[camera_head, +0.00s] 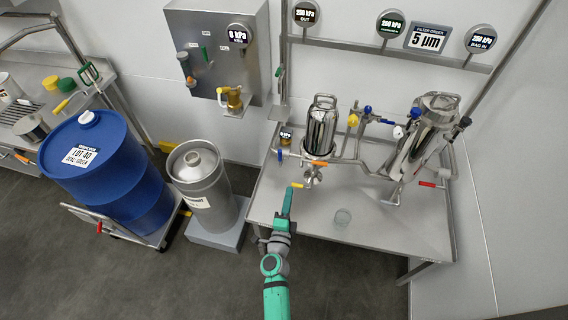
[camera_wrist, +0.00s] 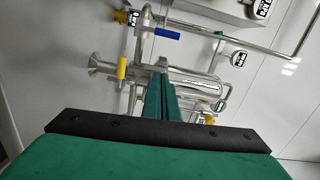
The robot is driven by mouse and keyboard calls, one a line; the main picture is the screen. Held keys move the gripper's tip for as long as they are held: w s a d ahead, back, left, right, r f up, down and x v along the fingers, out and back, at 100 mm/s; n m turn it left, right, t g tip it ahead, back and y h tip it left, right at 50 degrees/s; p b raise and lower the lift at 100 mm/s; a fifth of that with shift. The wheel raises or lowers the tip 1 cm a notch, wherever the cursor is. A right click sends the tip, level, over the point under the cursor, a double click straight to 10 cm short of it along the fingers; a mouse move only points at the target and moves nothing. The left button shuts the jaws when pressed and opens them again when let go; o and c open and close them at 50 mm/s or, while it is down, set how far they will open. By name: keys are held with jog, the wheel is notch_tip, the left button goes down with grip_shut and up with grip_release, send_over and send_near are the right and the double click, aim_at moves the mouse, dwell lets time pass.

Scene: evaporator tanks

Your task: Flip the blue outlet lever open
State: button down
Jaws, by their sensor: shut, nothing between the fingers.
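Several blue levers show on the skid in the head view: one at the left near a small gauge (camera_head: 280,155), one at the back middle (camera_head: 367,110) and one at the upper right (camera_head: 416,112). I cannot tell from labels which is the outlet lever. The wrist view shows one blue lever (camera_wrist: 167,33) lying level in the picture, beyond and above my fingertips and apart from them.
A keg (camera_head: 205,190) and blue drum (camera_head: 105,170) stand left. The table's front is mostly clear.

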aim_at(281, 154)
jog(key=shift+w+d+r+m, duration=0.15)
jog(key=shift+w+m, duration=0.35)
jog(key=shift+w, duration=0.8)
jog(key=w+a, duration=0.1)
jog(key=w, duration=1)
jog(key=shift+w+a, duration=0.3)
